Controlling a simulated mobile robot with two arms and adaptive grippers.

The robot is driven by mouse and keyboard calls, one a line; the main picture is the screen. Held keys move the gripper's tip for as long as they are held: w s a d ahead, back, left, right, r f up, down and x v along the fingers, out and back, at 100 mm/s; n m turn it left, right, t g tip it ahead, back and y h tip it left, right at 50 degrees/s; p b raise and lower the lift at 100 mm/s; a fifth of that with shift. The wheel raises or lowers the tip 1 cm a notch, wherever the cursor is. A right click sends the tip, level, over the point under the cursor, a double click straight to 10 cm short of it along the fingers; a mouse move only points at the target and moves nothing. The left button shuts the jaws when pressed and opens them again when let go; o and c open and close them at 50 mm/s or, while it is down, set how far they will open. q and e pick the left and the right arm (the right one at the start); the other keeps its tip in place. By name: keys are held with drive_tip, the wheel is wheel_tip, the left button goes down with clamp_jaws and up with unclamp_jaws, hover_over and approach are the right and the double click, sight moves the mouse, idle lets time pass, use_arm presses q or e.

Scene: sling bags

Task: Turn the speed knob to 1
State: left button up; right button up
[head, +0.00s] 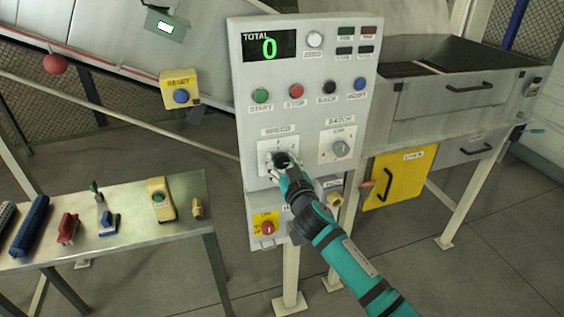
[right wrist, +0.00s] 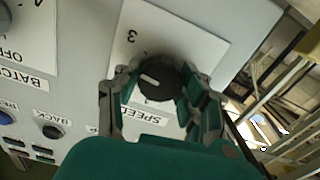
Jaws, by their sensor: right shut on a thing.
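The speed knob (right wrist: 160,76) is dark and round with a white pointer mark, set on a white plate (right wrist: 190,40) under the SPEED label (head: 278,131). In the right wrist view, which shows the panel upside down, the pointer is toward picture left. A 3 is readable on the plate; other numbers are hidden or too small to read. My right gripper (right wrist: 157,85) is shut on the speed knob, one finger on each side. In the head view the right gripper (head: 284,164) covers most of the knob. My left gripper is not in view.
The grey control panel (head: 307,60) carries several buttons, a TOTAL display (head: 269,46) reading 0, and the BATCH knob (head: 341,149) at right. A red knob on a yellow plate (head: 267,226) is below. A metal table (head: 150,227) with small items stands at left.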

drive_tip(key=n, duration=0.4)
drive_tip(key=shift+n, duration=0.3)
drive_tip(key=n+p, duration=0.1)
drive_tip(key=n, duration=0.4)
drive_tip(key=shift+n, duration=0.3)
drive_tip(key=n, duration=0.4)
drive_tip(key=shift+n+p, duration=0.3)
drive_tip(key=shift+p, duration=0.1)
drive_tip(key=n+p, duration=0.1)
drive_tip(key=n, duration=0.3)
drive_tip(key=shift+a+f+n, duration=0.1)
drive_tip(key=shift+n, duration=0.3)
drive_tip(key=shift+f, duration=0.1)
